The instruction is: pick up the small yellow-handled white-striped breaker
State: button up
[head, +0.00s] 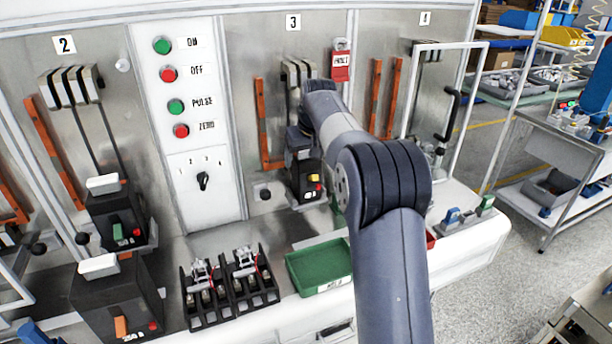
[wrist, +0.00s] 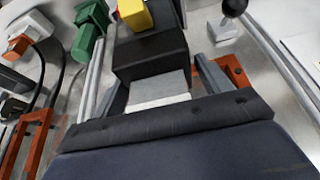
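The small black breaker with a yellow handle (head: 314,178) stands in bay 3 in the head view. In the wrist view its dark body (wrist: 150,55) and yellow handle (wrist: 135,14) show at the top, with a grey block and a pale white band on the near side. My gripper (head: 298,138) is right above and behind it in the head view, partly hidden by my arm. In the wrist view my gripper (wrist: 163,88) has one finger on each side of the grey block, seemingly with narrow gaps. Contact is unclear.
Larger black breakers with a green handle (head: 118,232) and an orange handle (head: 121,326) stand at left. A black rack (head: 230,300) and a green tray (head: 318,266) lie in front. Orange rails (head: 262,125) flank bay 3. A red tag (head: 340,65) hangs above right.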

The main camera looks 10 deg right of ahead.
jog(key=c, duration=1.5)
jog(key=shift+r, duration=0.1)
grip_shut()
